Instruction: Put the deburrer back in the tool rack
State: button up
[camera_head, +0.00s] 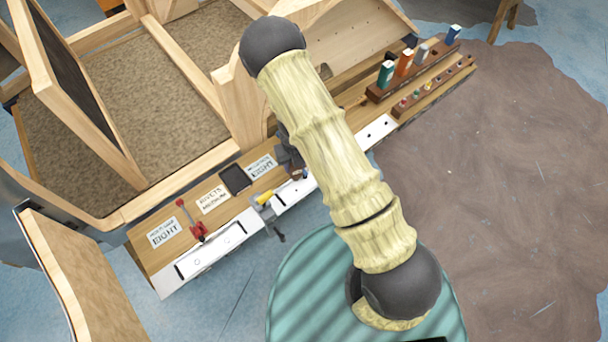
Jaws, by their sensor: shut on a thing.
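My arm crosses the middle of the view and hides most of my gripper. A dark grey part that looks like my gripper (288,154) shows at the arm's left edge, above the bench's front strip. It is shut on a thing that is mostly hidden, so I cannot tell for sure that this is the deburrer. A wooden rack (374,97) with several upright, coloured-handled tools stands at the upper right of the bench. A lower wooden strip (462,69) with small coloured pieces lies in front of it. I cannot tell which is the tool rack.
A red tool (194,222) and a yellow and dark tool (264,199) stand along the white slotted front strip (222,248). Labels and a black pad (235,178) lie behind. Wooden frames (190,70) fill the upper left. Floor at the right is clear.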

jog(key=n, duration=0.1)
jog(key=d+n, duration=0.1)
jog(key=n+b, duration=0.1)
jog(key=n, duration=0.1)
jog(key=shift+w+d+r, duration=0.2)
jog(key=shift+w+d, duration=0.1)
jog(key=shift+w, duration=0.05)
jog(key=d+r+n+b, duration=0.1)
jog(key=d+n, duration=0.5)
jog(key=n, duration=0.8)
jog(key=w+d+r+n+b, duration=0.1)
jog(key=d+n+b, duration=0.3)
jog(key=n, duration=1.1)
jog(key=shift+w+d+r, duration=0.3)
jog(key=shift+d+r, duration=0.35)
jog(key=shift+d, duration=0.35)
